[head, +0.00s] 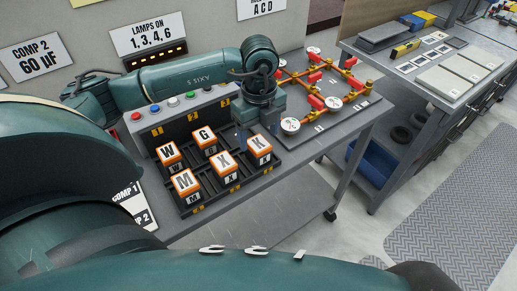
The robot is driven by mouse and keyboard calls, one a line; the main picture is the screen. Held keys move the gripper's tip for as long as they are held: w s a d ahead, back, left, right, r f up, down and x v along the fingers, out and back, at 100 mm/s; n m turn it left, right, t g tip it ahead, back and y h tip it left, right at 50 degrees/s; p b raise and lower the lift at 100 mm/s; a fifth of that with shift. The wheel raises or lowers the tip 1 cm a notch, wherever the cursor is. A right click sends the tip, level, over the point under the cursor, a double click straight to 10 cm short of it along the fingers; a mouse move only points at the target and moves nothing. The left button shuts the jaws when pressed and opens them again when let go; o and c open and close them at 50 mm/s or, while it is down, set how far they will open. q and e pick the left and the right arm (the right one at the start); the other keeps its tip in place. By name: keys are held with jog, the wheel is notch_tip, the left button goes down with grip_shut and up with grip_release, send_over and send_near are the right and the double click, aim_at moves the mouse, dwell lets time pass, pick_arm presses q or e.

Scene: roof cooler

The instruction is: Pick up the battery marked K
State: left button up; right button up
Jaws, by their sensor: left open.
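The battery marked K (259,149) is an orange block with a white lettered top. It stands upright at the right end of the front part of the black rack (228,191). My left gripper (257,132) points down, open, just behind and above the K battery in the picture. Its fingers show near the battery's far edge; whether they touch it I cannot tell. The X battery (225,163) stands just left of K. My right gripper is out of view.
Batteries W (168,153), G (205,138) and M (184,185) stand in the same rack. A button panel (180,112) is behind it. A board of orange pipes and gauges (322,90) lies to the right. The bench (222,213) in front is bare.

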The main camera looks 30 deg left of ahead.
aim_at(259, 143)
pick_arm(q)
notch_tip(259, 143, down, 3)
jog(key=shift+s+r, duration=0.15)
jog(key=shift+r, duration=0.05)
jog(key=shift+f, duration=0.5)
jog(key=c, duration=1.3)
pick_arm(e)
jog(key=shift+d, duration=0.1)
pick_arm(q)
jog(key=shift+r, duration=0.1)
